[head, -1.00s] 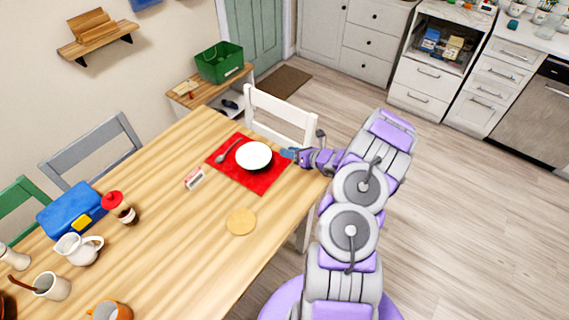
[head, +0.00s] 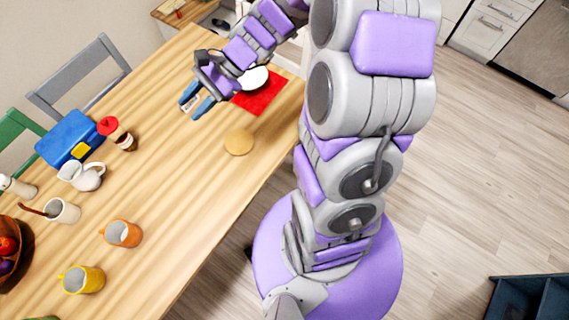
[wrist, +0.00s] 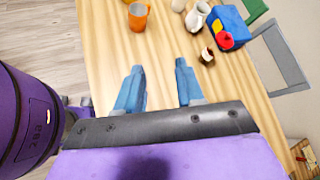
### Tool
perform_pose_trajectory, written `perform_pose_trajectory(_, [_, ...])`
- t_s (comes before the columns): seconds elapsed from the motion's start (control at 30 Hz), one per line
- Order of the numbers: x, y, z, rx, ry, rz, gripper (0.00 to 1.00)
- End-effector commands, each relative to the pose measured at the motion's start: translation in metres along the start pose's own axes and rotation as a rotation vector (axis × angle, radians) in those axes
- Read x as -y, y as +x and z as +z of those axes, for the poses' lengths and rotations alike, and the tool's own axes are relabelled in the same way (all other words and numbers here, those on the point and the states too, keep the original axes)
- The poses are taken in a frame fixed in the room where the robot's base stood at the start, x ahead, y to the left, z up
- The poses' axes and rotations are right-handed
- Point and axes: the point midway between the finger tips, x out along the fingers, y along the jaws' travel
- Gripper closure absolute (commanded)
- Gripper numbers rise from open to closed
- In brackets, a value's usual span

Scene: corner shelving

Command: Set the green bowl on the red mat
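The red mat (head: 264,98) lies on the wooden table, partly hidden by my arm. A round bowl-like dish (head: 256,79) with a white inside rests on the mat; I cannot tell whether its outside is green. My gripper (head: 194,102) is left of the mat, above the table, with its blue fingers apart and nothing held between them. The wrist view also shows the open fingers (wrist: 159,68) over bare wood, and neither mat nor dish is in it.
A tan coaster (head: 239,142) lies nearer. An orange mug (head: 122,233), yellow mug (head: 85,280), white jug (head: 84,175), red-topped jar (head: 118,133) and blue box (head: 70,139) occupy the left. The table's middle is clear.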

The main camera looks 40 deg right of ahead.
Motion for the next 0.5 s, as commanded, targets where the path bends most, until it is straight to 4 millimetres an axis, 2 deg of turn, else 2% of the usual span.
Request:
perform_pose_trajectory(0.03, [-0.014,0.002,0.018,-0.023,-0.083,0.060,0.62])
perform_pose_trajectory(0.2, [-0.070,0.002,0.058,-0.098,-0.345,0.274,0.62])
perform_pose_trajectory(0.37, [-0.123,-0.011,0.080,-0.172,-0.573,0.472,0.62])
perform_pose_trajectory(0.5, [-0.168,-0.032,0.088,-0.238,-0.753,0.646,0.62])
